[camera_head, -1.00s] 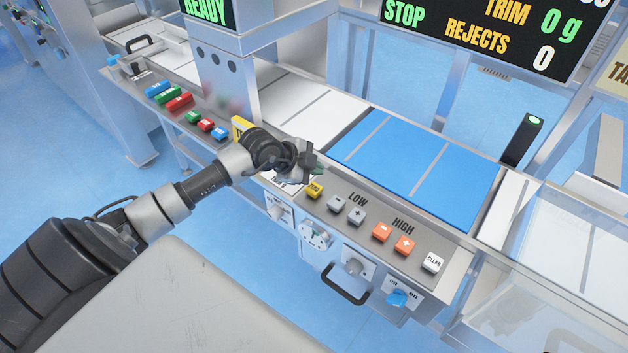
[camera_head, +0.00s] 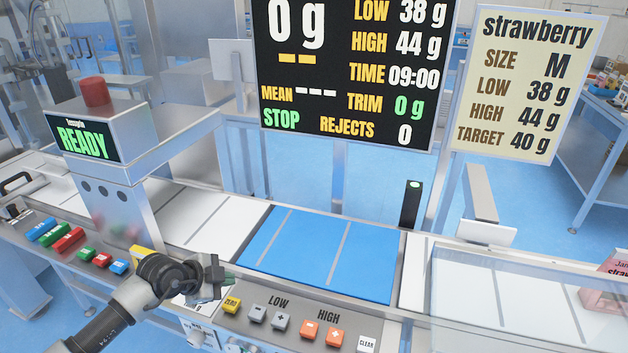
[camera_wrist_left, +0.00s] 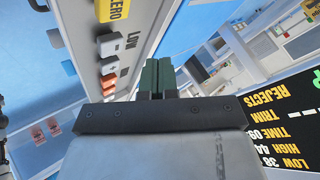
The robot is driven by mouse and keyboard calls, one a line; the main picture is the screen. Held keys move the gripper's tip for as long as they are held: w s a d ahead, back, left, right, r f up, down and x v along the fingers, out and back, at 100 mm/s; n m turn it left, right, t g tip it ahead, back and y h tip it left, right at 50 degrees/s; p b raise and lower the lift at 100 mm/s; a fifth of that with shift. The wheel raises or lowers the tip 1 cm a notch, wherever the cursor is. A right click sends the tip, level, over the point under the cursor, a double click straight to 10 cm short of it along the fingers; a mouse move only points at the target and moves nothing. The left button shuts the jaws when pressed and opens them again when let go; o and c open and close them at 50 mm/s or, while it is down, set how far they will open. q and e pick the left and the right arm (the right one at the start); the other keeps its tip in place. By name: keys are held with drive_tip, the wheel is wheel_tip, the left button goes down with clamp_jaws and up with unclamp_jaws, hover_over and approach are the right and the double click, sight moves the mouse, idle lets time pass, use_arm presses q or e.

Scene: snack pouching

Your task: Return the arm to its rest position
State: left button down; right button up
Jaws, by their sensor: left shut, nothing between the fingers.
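My left gripper (camera_head: 217,275) is above the left part of the front control panel (camera_head: 255,335), just left of the yellow ZERO button (camera_head: 231,304). In the left wrist view its fingers (camera_wrist_left: 158,78) are closed together with nothing between them. In the head view my left arm (camera_head: 125,305) reaches in from the bottom left. My right gripper is not in view.
A blue weighing belt (camera_head: 320,255) lies behind the panel. A scanner housing (camera_head: 125,210) with a READY screen stands left of the gripper. A dark display (camera_head: 345,70) and a cream strawberry sign (camera_head: 520,75) stand behind. A clear cover (camera_head: 530,275) is at right.

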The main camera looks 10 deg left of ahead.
use_arm(q)
drive_tip(key=s+d+r+n+t+h, duration=0.2)
drive_tip(key=s+d+r+n+t, duration=0.25)
drive_tip(key=d+r+t, duration=0.6)
drive_tip(key=s+a+f+n+g+y, duration=0.55)
drive_tip(key=s+f+n+y, duration=0.2)
drive_tip(key=n+y, duration=0.35)
drive_tip(key=s+d+f+m+g+h, duration=0.1)
drive_tip(key=s+d+f+g+h, duration=0.3)
drive_tip(key=s, duration=0.4)
drive_tip(key=s+d+f+m+g+h, duration=0.1)
drive_tip(key=s+d+f+m+g, duration=0.2)
drive_tip(key=s+g, duration=0.35)
wheel_tip(320, 180, down, 26)
drive_tip(key=s+r+n, duration=0.1)
drive_tip(key=s+a+f+g, duration=0.1)
drive_tip(key=s+a+f, duration=0.2)
drive_tip(key=s+f, duration=1.3)
drive_tip(key=shift+s+a+f, duration=0.2)
drive_tip(key=shift+s+f, duration=0.2)
drive_tip(key=shift+f, duration=0.2)
